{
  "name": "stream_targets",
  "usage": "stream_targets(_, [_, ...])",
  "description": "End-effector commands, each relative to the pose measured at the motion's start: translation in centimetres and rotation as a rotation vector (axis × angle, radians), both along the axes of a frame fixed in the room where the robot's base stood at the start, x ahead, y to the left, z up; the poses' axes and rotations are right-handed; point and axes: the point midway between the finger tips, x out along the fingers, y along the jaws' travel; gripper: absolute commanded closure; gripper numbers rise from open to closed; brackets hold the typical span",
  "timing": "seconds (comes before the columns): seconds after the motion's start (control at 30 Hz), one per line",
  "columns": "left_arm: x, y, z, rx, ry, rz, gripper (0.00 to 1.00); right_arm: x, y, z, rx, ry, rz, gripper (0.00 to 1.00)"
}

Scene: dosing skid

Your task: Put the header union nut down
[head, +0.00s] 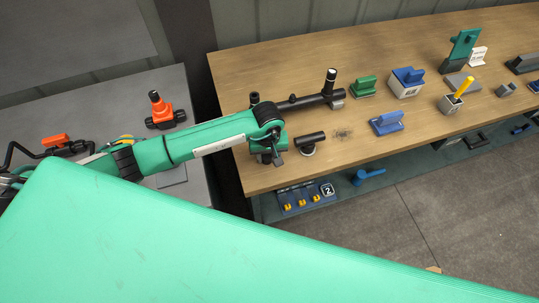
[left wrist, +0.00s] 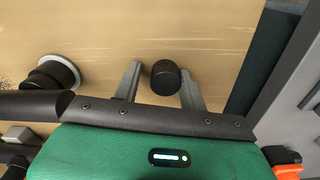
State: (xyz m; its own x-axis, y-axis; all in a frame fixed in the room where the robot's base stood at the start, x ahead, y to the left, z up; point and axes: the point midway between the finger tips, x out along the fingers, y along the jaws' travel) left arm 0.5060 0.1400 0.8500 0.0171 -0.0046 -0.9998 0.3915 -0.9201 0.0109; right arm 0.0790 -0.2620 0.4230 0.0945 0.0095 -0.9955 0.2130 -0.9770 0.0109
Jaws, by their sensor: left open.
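The header union nut looks to be the short black round piece (left wrist: 165,75) in the left wrist view, over the wooden bench top. My left gripper (left wrist: 161,84) is open, with one grey finger on each side of it. A gap shows at the left finger; at the right finger I cannot tell if they touch. In the head view my left gripper (head: 270,155) is low over the bench's near left end, and the nut cannot be made out there. I cannot tell if the nut rests on the wood. My right gripper is not in view.
Green (head: 363,87) and blue (head: 387,123) pieces stand farther right. An orange-topped valve (head: 160,110) is on the grey surface at left.

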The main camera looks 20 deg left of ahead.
Motion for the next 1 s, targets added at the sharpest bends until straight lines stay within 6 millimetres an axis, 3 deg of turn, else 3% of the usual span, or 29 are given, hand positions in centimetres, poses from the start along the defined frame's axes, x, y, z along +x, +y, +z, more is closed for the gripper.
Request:
stream_targets(0.03, [-0.9, 0.7, -1.4, 0.02, 0.026, 0.003, 0.48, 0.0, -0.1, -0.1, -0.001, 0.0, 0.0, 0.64])
stream_targets(0.27, [-1.0, 0.7, 0.2, 0.022, 0.028, 0.003, 0.48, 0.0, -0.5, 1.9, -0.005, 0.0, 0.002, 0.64])
stream_targets(0.3, [-0.7, 0.7, 0.5, 0.021, 0.021, 0.001, 0.48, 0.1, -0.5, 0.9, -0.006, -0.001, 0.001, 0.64])
stream_targets(0.7, [-0.5, 0.4, 9.6, 0.013, 0.011, 0.001, 0.48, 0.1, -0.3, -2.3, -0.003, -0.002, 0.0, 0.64])
stream_targets(1.0, [-0.5, 0.2, 12.4, 0.01, 0.014, 0.001, 0.48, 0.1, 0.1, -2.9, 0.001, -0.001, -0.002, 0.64])
